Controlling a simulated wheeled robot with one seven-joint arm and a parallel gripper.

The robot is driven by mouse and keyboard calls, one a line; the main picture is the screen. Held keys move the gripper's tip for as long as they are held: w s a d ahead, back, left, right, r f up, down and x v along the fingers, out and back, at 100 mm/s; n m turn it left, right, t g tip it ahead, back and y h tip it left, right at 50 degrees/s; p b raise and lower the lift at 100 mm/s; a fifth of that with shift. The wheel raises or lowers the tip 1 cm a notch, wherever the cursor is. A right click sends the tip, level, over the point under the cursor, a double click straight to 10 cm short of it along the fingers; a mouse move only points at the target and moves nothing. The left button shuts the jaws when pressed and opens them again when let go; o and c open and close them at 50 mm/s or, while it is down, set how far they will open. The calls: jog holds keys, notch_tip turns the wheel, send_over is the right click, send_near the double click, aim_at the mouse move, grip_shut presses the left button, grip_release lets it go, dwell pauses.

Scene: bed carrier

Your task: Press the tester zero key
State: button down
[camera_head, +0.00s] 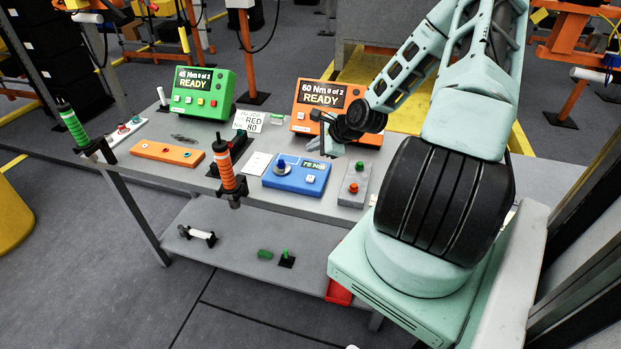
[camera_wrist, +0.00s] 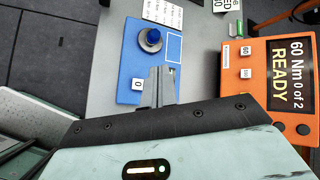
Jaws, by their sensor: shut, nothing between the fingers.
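The blue tester (camera_head: 284,182) lies on the grey bench, with a blue knob (camera_head: 281,165), a small display reading about 75 Nm and a white key (camera_head: 310,179). In the wrist view the tester (camera_wrist: 131,62) shows its knob (camera_wrist: 150,39) and the white zero key (camera_wrist: 138,84) marked "0". My gripper (camera_head: 333,147) is above the bench, behind and to the right of the tester in the head view. Its fingers (camera_wrist: 161,72) are together and empty, and appear just right of the zero key in the wrist view. I see no contact with the key.
An orange 60 Nm box (camera_head: 310,122) and a green 45 Nm box (camera_head: 200,98) stand at the back. A grey two-button box (camera_head: 354,184) sits right of the tester. Orange-handled and green-handled tools (camera_head: 228,168) hang along the bench's front edge.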

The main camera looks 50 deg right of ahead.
jog(key=b, duration=0.8)
send_over(313, 179)
notch_tip(313, 179, down, 7)
jog(key=shift+s+r, duration=0.1)
jog(key=shift+d+f, duration=0.1)
jog(key=shift+f, duration=0.85)
jog(key=shift+f, duration=0.1)
dwell(0.7)
jog(key=shift+f, duration=0.3)
jog(key=shift+f, duration=0.45)
dwell(0.6)
jog(key=shift+r, duration=0.1)
jog(key=shift+r+p, duration=0.8)
jog(key=shift+p, duration=0.15)
